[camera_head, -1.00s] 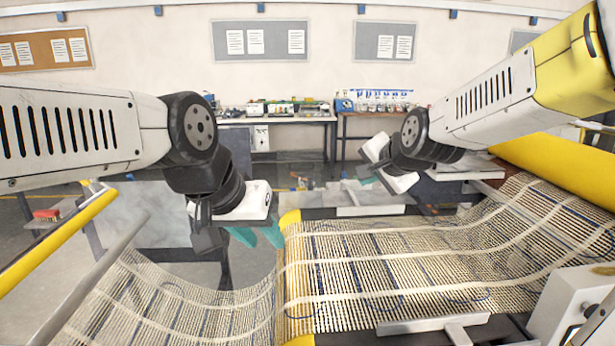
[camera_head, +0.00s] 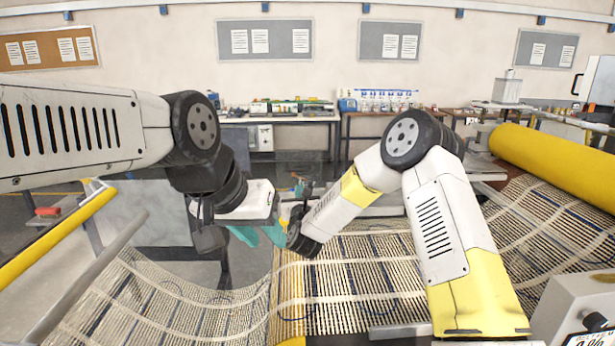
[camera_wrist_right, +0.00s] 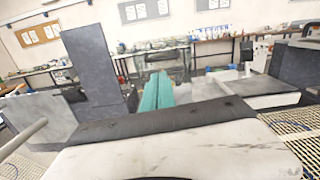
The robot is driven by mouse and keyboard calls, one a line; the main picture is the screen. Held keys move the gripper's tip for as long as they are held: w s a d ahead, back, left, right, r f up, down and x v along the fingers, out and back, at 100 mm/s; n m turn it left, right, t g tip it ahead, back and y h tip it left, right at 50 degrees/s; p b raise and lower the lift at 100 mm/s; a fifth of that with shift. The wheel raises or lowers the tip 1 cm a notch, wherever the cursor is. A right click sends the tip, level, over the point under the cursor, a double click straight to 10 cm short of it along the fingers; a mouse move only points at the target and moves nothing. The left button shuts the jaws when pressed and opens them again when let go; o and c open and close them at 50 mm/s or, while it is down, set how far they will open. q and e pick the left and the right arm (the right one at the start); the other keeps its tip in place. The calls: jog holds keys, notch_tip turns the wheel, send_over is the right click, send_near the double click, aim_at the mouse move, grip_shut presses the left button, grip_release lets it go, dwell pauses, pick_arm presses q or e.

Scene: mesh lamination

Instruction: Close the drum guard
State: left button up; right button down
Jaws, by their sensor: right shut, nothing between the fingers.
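I cannot surely tell which part is the drum guard; a hazy grey panel (camera_head: 155,225) stands left of the mesh in the head view, behind my left arm. The mesh (camera_head: 345,285) runs over a yellow-edged drum, largely hidden under it. My left gripper (camera_head: 260,238) has its teal fingers apart and empty, pointing down beside the drum's left edge. My right gripper (camera_wrist_right: 157,78) is shut and empty, its teal fingers together in the right wrist view. In the head view it is mostly hidden behind my right wrist, just above the left gripper.
A yellow roller (camera_head: 555,165) lies at the right with mesh coming off it. A yellow rail (camera_head: 60,240) and a grey bar (camera_head: 90,285) run along the left. A white control box (camera_head: 575,310) stands at the front right. Benches (camera_head: 280,118) line the back wall.

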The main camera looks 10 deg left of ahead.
jog(key=m, duration=0.1)
send_near(299, 171)
jog(key=x, duration=0.7)
jog(key=shift+s, duration=0.1)
jog(key=shift+r, duration=0.1)
